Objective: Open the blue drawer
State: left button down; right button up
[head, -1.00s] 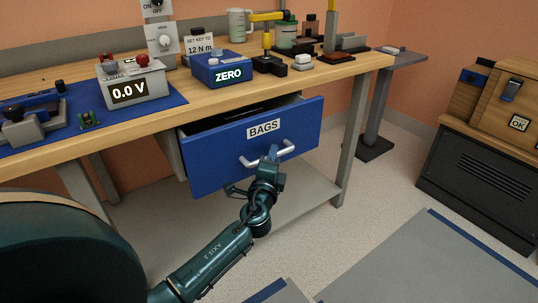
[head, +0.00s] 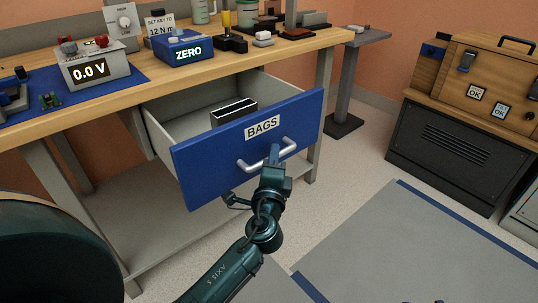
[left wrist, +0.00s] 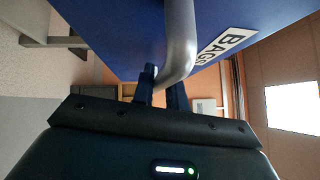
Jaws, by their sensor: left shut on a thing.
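The blue drawer (head: 215,150), labelled BAGS, is pulled well out from under the wooden bench in the head view. Its grey inside shows, with a dark, white-edged item (head: 233,112) in it. My left gripper (head: 273,158) is shut on the drawer's silver handle (head: 254,166). In the left wrist view the two fingers (left wrist: 161,88) sit on either side of the handle bar (left wrist: 180,45), close to the blue front (left wrist: 110,30).
The bench top (head: 130,88) holds a 0.0 V meter (head: 90,68), a blue ZERO box (head: 186,48) and other tools. A dark cabinet (head: 445,155) with a wooden case (head: 490,85) stands at right. Grey mats (head: 400,250) lie on otherwise clear floor.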

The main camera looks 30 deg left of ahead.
pick_arm(q)
jog(key=shift+s+d, duration=0.15)
jog(key=shift+d, duration=0.2)
pick_arm(e)
jog(key=shift+s+d, duration=0.1)
pick_arm(q)
jog(key=c, duration=1.4)
grip_release()
pick_arm(e)
jog(key=shift+f, duration=0.1)
jog(key=shift+s, duration=0.1)
